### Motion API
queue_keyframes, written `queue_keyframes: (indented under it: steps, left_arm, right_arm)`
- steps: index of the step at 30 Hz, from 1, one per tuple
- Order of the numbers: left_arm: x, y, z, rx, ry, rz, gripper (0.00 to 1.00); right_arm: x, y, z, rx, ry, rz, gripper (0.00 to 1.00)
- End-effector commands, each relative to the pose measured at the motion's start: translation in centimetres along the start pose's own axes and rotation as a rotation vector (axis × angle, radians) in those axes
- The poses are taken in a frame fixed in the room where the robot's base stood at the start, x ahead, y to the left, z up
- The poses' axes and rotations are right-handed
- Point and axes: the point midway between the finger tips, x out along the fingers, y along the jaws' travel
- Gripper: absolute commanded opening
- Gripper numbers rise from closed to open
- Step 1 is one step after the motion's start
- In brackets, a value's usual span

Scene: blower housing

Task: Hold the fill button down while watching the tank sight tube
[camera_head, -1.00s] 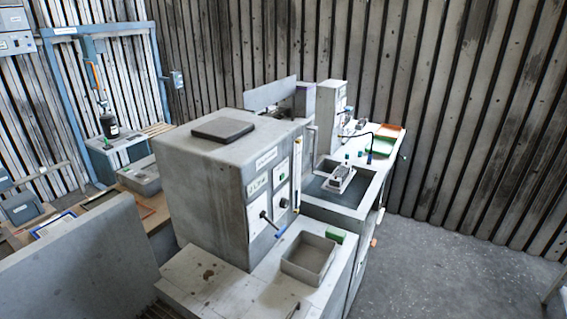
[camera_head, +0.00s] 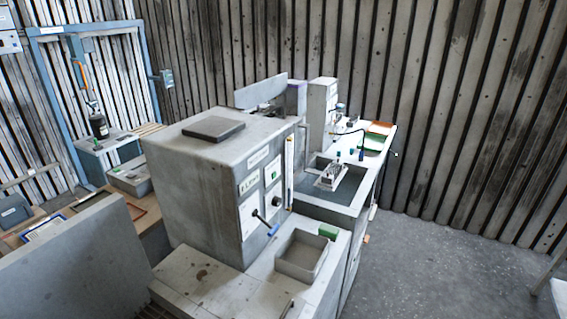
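A large grey box-shaped machine (camera_head: 200,190) stands in the middle. A narrow pale upright strip (camera_head: 289,172), which looks like a sight tube, runs up its right front corner; any level in it is too small to read. I cannot make out which part is the fill button. A small green block (camera_head: 328,231) sits by the grey open tray (camera_head: 322,263) in front of the machine. Neither of my grippers is in view.
Behind the machine, a bench with a recessed basin (camera_head: 343,209) holds a small grey fixture (camera_head: 331,177). A low grey partition (camera_head: 75,260) stands at the left front. A blue frame (camera_head: 153,95) stands at the back left. Open concrete floor (camera_head: 450,240) lies at the right.

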Motion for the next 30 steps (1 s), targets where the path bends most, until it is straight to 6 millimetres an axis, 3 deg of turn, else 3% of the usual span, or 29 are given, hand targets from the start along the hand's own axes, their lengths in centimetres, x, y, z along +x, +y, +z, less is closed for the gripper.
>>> queue_keyframes:
  steps: [4, 17, 30]
  left_arm:
    - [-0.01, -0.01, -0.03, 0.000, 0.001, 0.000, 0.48]
    - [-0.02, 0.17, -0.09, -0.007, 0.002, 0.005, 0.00]
    - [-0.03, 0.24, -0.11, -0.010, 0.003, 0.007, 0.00]
  right_arm:
    - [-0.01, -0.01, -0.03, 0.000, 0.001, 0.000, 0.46]
    - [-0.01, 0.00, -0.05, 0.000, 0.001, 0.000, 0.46]
    - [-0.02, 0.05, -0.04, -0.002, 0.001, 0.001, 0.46]
